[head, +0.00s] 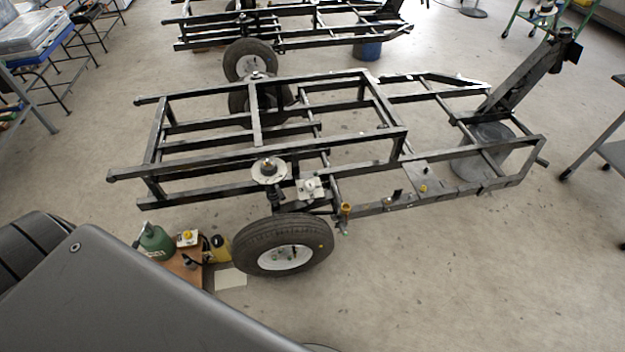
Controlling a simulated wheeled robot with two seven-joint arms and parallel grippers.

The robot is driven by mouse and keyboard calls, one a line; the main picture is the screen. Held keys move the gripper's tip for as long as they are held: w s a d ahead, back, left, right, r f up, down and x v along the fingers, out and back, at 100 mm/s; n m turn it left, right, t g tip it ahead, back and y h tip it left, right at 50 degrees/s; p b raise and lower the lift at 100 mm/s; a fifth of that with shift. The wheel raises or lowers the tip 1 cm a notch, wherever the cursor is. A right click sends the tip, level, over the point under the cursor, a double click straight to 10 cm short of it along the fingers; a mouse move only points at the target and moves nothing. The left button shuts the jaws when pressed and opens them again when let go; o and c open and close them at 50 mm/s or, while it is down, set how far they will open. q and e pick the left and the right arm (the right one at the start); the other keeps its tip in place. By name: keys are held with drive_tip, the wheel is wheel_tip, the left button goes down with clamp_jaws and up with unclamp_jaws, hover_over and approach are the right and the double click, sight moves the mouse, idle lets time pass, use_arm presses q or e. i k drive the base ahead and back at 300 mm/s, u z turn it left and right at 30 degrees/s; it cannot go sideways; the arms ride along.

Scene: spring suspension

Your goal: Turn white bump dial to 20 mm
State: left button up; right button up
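A small white block with a round knob (309,187) sits on the near side of the black trailer frame, just above the near wheel (283,245). A pale round disc with a dark centre (268,170) lies on the frame to its left, on top of a spring-like strut. Either may be the white bump dial; no scale or number is readable at this size. Neither of my grippers shows in the head view, and nothing of mine touches the frame.
A low wooden stand (187,268) left of the near wheel holds a green bottle (156,242) and small items. A grey drum (484,152) stands under the frame's right end. A second frame stands behind.

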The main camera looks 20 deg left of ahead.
sight(310, 185)
drive_tip(key=k, duration=0.5)
drive_tip(key=u, duration=1.65)
drive_tip(key=i, duration=1.25)
drive_tip(key=z, duration=2.5)
